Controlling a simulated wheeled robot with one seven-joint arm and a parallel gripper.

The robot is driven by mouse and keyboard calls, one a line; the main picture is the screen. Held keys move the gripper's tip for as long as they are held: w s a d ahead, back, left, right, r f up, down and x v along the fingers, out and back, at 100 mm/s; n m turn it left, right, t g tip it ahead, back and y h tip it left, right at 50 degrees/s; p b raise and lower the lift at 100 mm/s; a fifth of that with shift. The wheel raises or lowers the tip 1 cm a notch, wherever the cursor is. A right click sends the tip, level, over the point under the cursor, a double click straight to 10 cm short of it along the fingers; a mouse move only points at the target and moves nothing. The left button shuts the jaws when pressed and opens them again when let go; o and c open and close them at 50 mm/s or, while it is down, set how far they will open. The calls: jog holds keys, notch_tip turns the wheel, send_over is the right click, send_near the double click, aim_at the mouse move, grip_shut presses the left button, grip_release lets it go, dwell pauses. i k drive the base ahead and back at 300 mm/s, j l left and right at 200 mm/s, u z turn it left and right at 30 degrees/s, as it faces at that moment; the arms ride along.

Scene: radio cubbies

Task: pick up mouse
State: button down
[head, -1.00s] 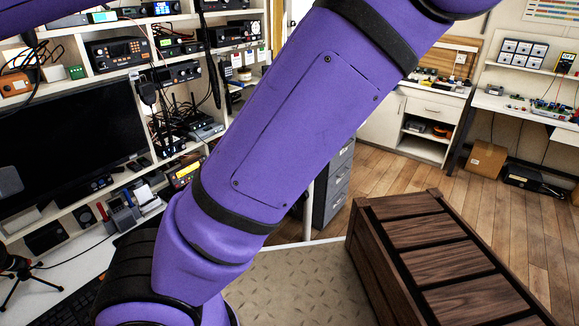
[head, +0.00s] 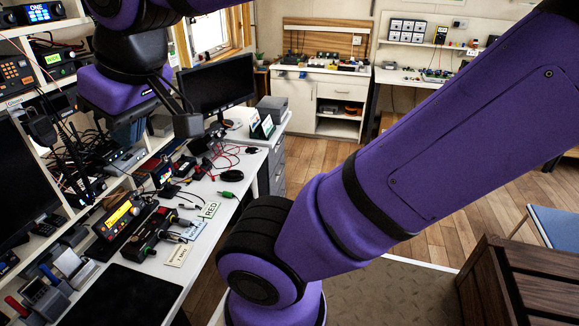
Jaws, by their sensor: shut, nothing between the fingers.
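I cannot make out a mouse for sure in the head view; it may be hidden or too small among the dark items on the desk. My gripper (head: 187,122) hangs at the upper left, above the cluttered white desk (head: 205,187). It is shut and empty, seen from the side with its dark fingers pointing down. It is apart from the items below it.
A black mat (head: 120,296) lies at the desk's front. A monitor (head: 217,88) stands farther back. A wooden crate (head: 520,285) is at the lower right.

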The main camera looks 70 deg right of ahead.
aim_at(232, 176)
jog(key=z, duration=1.45)
jog(key=u, duration=0.5)
jog(key=i+l+u, duration=0.15)
jog(key=l+u, duration=1.3)
jog(key=k+l, duration=0.1)
jog(key=l, duration=0.4)
jog(key=l+u, duration=0.1)
jog(key=l, duration=0.4)
jog(key=k+l, duration=0.15)
jog(key=l, duration=0.3)
jog(key=k+l+u, duration=0.1)
jog(key=l, duration=0.4)
